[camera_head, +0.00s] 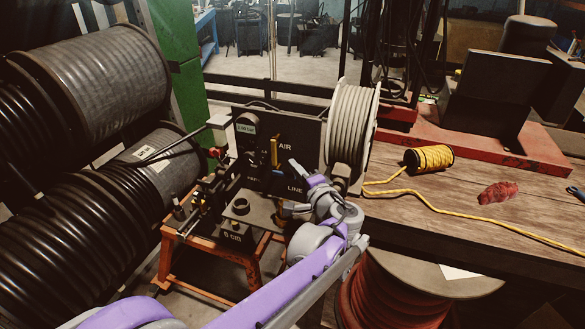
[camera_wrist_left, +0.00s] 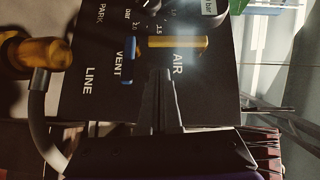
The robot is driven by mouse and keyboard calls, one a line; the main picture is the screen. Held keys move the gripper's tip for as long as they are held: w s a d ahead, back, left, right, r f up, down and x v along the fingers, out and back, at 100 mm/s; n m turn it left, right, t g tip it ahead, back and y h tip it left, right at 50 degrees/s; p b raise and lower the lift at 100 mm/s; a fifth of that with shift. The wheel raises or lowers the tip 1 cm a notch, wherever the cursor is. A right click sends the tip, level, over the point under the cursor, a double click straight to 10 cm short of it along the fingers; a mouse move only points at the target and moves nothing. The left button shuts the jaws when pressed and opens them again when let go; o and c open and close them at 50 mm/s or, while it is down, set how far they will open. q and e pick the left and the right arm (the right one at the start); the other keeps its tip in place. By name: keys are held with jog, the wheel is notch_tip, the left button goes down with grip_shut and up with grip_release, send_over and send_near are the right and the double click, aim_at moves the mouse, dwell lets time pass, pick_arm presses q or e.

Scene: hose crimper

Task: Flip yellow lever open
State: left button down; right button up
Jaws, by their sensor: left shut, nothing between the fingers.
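The yellow lever (camera_head: 274,152) stands upright on the dark panel (camera_head: 253,118), to the left of the word AIR. In the left wrist view the same yellow lever (camera_wrist_left: 178,42) lies across the picture, because that view is turned sideways. My left gripper (camera_head: 294,164) is close in front of the panel, to the right of the lever and slightly low. In the wrist view its shut, empty fingers (camera_wrist_left: 166,76) point toward the lever's side. I cannot tell whether they touch it. My right gripper is not in view.
A short blue lever (camera_wrist_left: 127,67) sits by VENT, near the yellow one. A hose reel (camera_head: 351,128) stands right of the panel. Large cable drums (camera_head: 110,80) fill the left. A wooden bench (camera_head: 440,192) with a yellow rope spool (camera_head: 429,159) is on the right.

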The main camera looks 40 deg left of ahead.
pick_arm(q)
jog(key=w+f+v, duration=0.1)
jog(key=v, duration=1)
jog(key=s+f+n+g+h+p, duration=0.25)
jog(key=s+f+h, duration=0.55)
jog(key=s, duration=0.4)
jog(key=s+d+f+n+h+p, duration=0.2)
jog(key=s+d+f+h, duration=0.3)
jog(key=s+d, duration=0.3)
jog(key=shift+s+d+f+n+g+h+p, duration=0.35)
jog(key=shift+d+h+p, duration=0.4)
jog(key=shift+d+h, duration=0.25)
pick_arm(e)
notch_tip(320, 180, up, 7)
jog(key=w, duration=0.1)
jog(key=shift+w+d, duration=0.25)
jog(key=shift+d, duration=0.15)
